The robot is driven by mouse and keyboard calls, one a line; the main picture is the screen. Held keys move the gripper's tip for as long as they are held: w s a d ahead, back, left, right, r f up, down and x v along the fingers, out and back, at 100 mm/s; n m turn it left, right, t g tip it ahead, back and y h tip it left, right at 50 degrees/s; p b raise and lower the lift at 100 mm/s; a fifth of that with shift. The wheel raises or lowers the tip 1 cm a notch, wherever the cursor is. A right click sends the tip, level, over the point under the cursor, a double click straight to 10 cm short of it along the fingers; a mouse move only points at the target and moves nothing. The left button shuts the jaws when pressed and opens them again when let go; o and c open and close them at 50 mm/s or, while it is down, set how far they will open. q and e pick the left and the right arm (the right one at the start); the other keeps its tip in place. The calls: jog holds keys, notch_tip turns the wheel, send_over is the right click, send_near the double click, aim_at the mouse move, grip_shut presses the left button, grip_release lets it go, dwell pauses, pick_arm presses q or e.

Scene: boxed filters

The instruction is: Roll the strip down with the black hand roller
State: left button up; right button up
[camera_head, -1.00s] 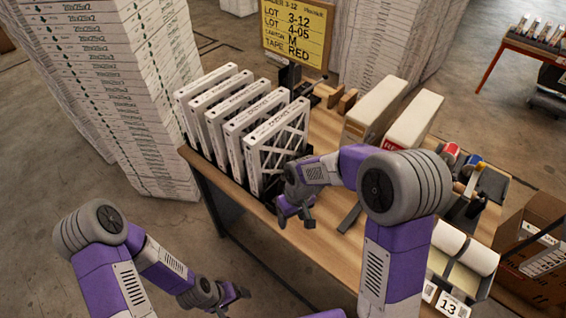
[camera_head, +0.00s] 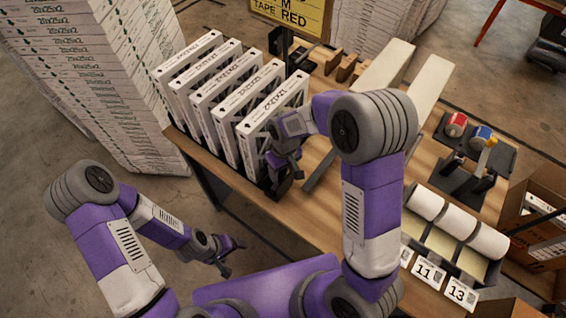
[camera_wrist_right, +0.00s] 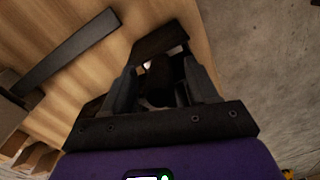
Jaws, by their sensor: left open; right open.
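My right gripper (camera_head: 284,163) is low over the table's front edge, just right of the row of filters. In the right wrist view its two fingers (camera_wrist_right: 160,88) stand apart, open. A black object (camera_wrist_right: 157,72), which looks like the hand roller, lies between or just beyond them; its full shape and any contact are unclear. In the head view a dark piece (camera_head: 283,187) shows under the gripper. My left gripper (camera_head: 224,256) is open and empty, off the table in front. I cannot pick out a strip with certainty.
White-framed filters (camera_head: 238,95) stand upright at left. A dark flat bar (camera_head: 321,170) lies on the wooden table (camera_head: 345,200). White boxes (camera_head: 422,92) stand behind. Red (camera_head: 456,124) and blue tape rolls (camera_head: 481,136) sit at right, near white rolls (camera_head: 455,222) and a carton (camera_head: 540,200).

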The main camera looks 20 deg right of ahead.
jog(key=shift+s+f, duration=0.1)
jog(key=shift+f, duration=0.15)
